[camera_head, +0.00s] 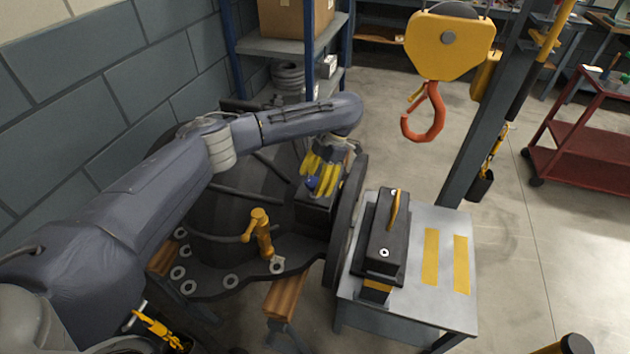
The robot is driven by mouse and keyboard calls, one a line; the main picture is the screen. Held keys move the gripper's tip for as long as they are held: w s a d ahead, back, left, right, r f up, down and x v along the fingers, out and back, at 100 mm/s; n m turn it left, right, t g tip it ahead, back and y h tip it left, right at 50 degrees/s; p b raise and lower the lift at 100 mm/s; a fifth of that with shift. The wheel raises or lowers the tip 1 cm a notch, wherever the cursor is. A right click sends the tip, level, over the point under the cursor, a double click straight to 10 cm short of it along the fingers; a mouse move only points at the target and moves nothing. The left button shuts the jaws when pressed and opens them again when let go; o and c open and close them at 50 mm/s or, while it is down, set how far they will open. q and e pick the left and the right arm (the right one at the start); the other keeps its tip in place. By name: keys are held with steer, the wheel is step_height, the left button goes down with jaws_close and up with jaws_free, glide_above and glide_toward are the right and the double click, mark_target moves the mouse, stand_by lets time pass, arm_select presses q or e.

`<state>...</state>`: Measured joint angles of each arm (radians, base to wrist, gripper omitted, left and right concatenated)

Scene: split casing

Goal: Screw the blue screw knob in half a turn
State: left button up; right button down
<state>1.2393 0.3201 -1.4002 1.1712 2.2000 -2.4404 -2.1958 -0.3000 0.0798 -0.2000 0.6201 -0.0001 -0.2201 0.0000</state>
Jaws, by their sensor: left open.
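The blue screw knob (311,183) shows as a small blue patch at the top of a dark block on the black casing (225,210). My left gripper (318,181) has yellow fingers and points down at the knob. The fingers are open, with the knob at or between their tips. I cannot tell whether they touch it. The fingers hide part of the knob. My right gripper is not in view.
A yellow valve handle (258,232) stands on the casing's flange. A grey table (440,302) at the right holds a dark box with a yellow handle (394,210). An orange crane hook (425,115) hangs above the floor. A red cart (585,150) stands far right.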

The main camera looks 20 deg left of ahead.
arm_select(q)
steer(key=shift+r, duration=0.15)
steer(key=v, duration=1.1)
steer(key=shift+r, duration=0.35)
steer(key=shift+d, duration=0.1)
